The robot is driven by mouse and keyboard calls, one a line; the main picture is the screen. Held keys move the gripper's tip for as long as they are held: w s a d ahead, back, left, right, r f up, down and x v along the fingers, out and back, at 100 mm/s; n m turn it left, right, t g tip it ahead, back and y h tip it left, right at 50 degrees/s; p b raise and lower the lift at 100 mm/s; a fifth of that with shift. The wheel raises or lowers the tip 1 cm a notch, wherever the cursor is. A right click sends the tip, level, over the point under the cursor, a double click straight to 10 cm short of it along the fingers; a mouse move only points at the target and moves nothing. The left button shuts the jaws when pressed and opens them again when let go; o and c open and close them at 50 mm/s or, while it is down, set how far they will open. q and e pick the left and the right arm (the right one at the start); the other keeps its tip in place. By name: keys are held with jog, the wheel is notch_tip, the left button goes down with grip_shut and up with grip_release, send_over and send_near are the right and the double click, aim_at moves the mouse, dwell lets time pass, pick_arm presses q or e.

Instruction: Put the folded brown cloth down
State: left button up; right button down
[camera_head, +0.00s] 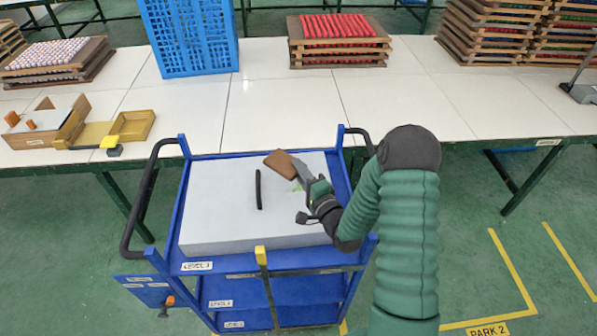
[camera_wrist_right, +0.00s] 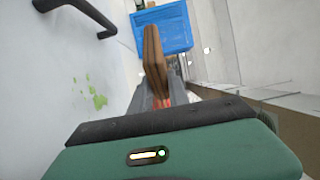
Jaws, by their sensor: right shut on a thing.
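The folded brown cloth (camera_head: 279,162) is held in my right gripper (camera_head: 300,170), over the far right part of the light grey slab on the blue cart. In the right wrist view the brown cloth (camera_wrist_right: 153,50) stands out edge-on from between the jaws of my right gripper (camera_wrist_right: 158,88). The jaws are shut on its near end. I cannot tell whether the cloth touches the slab (camera_head: 220,215). My left gripper is not in view.
A black bar (camera_head: 259,190) is on the slab, left of my right gripper. Green smears (camera_wrist_right: 95,95) mark the slab. The blue cart (camera_head: 187,185) stands before a white table (camera_head: 280,110) with a blue crate (camera_head: 190,40). The slab's near left is clear.

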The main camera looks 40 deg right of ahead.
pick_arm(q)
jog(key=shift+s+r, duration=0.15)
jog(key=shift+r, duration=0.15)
pick_arm(e)
jog(key=shift+s+r, duration=0.2)
jog(key=shift+r, duration=0.15)
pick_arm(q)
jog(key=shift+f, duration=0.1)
pick_arm(e)
jog(key=shift+w, duration=0.15)
